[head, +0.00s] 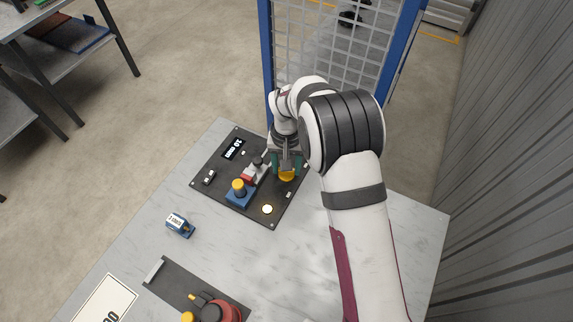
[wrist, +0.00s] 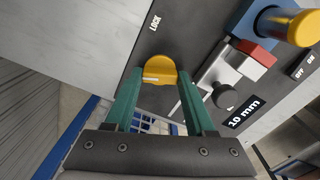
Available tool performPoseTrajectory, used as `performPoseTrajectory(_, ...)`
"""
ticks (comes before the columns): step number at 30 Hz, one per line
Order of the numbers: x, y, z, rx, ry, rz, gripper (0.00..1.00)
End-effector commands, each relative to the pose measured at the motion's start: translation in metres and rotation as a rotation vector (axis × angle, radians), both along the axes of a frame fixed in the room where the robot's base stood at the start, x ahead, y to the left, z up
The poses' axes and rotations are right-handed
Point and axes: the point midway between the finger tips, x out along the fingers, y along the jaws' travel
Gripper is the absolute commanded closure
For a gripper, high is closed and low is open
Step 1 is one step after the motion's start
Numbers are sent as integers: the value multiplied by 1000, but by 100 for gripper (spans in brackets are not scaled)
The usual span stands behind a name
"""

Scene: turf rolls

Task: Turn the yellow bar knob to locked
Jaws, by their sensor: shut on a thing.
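The yellow bar knob (head: 287,176) is on the dark panel (head: 213,160), toward its right side. In the wrist view the knob (wrist: 160,68) has a short white mark, lying roughly crosswise in the picture. My gripper (wrist: 160,76) is shut on the knob, one green finger on each side. In the head view my gripper (head: 286,164) reaches down from above and hides part of the knob. The knob's underside is hidden.
Beside the knob are a grey clamp with a black knob (wrist: 220,95) and a blue block with a yellow cap (head: 239,192). A small blue block (head: 180,225) stands left. A mesh fence (head: 330,50) rises behind.

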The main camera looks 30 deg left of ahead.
Motion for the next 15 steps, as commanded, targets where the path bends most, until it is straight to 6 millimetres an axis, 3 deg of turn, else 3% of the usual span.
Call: performPoseTrajectory(15, -1, 0, 0, -1, 3, -488, 100)
